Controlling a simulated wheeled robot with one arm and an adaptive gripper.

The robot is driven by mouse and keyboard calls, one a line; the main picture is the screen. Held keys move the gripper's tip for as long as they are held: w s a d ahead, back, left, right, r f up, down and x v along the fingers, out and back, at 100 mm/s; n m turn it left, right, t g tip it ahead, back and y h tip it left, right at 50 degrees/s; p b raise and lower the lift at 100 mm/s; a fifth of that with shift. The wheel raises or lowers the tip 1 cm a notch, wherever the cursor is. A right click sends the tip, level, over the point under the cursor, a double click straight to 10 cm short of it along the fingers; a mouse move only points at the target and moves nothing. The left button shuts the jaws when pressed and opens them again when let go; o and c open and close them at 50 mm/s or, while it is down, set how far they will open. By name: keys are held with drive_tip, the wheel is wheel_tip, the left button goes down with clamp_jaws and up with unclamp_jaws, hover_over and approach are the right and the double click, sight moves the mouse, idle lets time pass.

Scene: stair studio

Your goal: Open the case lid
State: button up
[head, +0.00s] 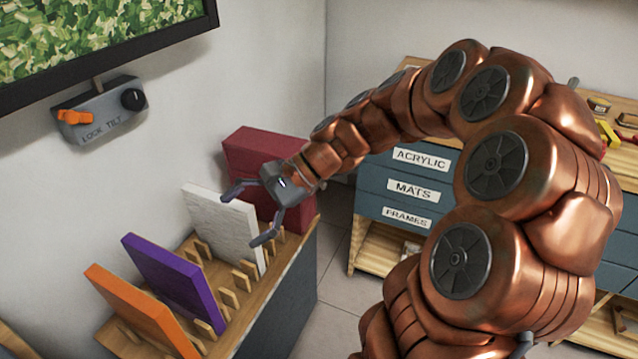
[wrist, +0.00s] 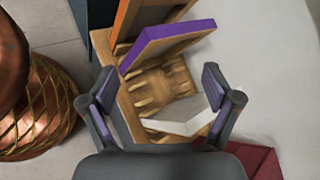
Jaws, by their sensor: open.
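A dark red box (head: 250,152), which may be the case, stands at the far end of the wooden rack in the head view, against the wall. In the wrist view only a dark red corner (wrist: 262,160) shows at the bottom right, beside my gripper. My gripper (head: 247,214) is open in front of the red box, over the white panel (head: 222,222), with nothing between its fingers. In the wrist view my gripper (wrist: 160,88) is spread above the slotted rack. Part of the red box is hidden behind my gripper and wrist.
The wooden rack (head: 229,325) also holds a purple panel (head: 172,277) and an orange panel (head: 140,308), tilted between pegs. A tilt-lock box (head: 100,108) is on the wall below a framed green picture (head: 100,35). A labelled drawer cabinet (head: 408,190) stands across the open floor (head: 333,262).

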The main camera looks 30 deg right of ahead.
drive_tip(key=w+d+f+m+t+h+b, duration=0.1)
drive_tip(key=w+d+f+m+t+b, duration=0.3)
drive_tip(key=d, duration=0.6)
drive_tip(key=w+d+f+m+t+b, duration=0.25)
drive_tip(key=d+m+t, duration=0.35)
drive_tip(key=d, duration=0.5)
drive_tip(key=w+d+f+m+t+h+b, duration=0.1)
drive_tip(key=w+d+f+m+t+b, duration=0.25)
drive_tip(key=d+m, duration=0.45)
drive_tip(key=shift+w+a+r+n+g+b, duration=0.1)
drive_tip(key=shift+w+a+n+b, duration=0.2)
drive_tip(key=shift+w, duration=0.7)
drive_tip(key=shift+w+a+r+n+g+b, duration=0.15)
drive_tip(key=shift+w+a+n, duration=0.2)
drive_tip(key=shift+w, duration=0.6)
drive_tip(key=shift+w+a+n+g+b, duration=0.1)
drive_tip(key=shift+w+a+n+b, duration=0.2)
drive_tip(key=shift+w, duration=0.7)
